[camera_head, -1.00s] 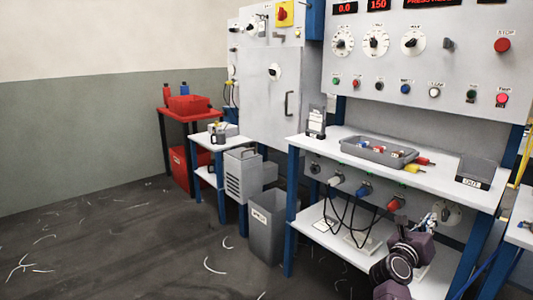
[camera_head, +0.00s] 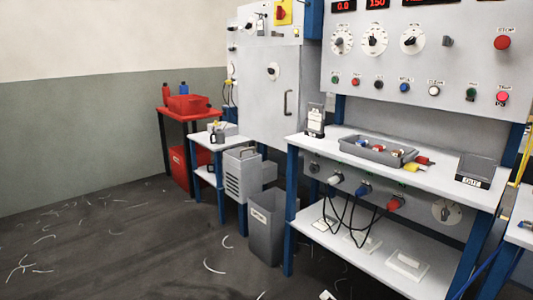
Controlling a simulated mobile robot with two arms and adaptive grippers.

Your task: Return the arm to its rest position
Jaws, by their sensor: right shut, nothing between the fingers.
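Only a small pale tip of my right gripper (camera_head: 327,295) shows at the bottom edge of the head view, low in front of the workbench (camera_head: 300,145). It is shut and holds nothing that I can see. The rest of the gripper and its arm are out of the picture. My left gripper is not in view.
The bench carries a grey tray (camera_head: 352,149) with colored plugs and a dark OUT box (camera_head: 476,168). White, blue and red connectors with black cables hang below. A grey bin (camera_head: 267,228) stands beside the bench. The floor at left is open, with scattered pale scraps.

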